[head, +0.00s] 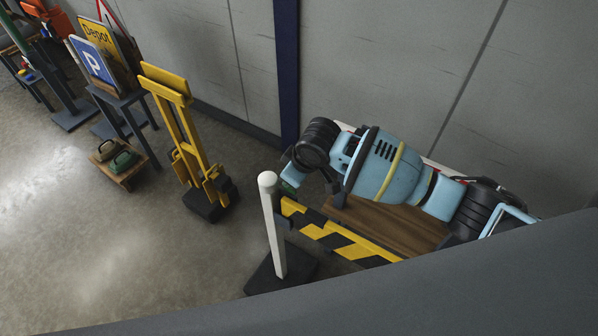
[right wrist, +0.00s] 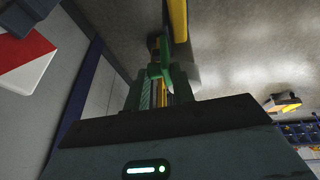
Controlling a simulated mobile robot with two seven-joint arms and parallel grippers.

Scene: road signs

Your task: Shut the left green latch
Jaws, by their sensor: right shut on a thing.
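The green latch (right wrist: 160,66) shows in the right wrist view, between the two dark fingers of my right gripper (right wrist: 158,88). The gripper is shut on it; the fingers hide part of it. In the head view, my right gripper (head: 289,184) is at the left end of my light blue arm, beside the top of a white post (head: 273,230). Only a small dark green bit of the latch (head: 288,188) shows there, at the left end of a yellow-and-black striped board (head: 335,236). My left gripper is in neither view.
A brown wooden surface (head: 372,221) lies under my right arm, behind the striped board. A yellow folded stand (head: 182,125) stands to the left. A low wooden stand (head: 129,179) holds two handled objects. Grey wall panels (head: 385,70) are close behind the arm. Floor is open at left.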

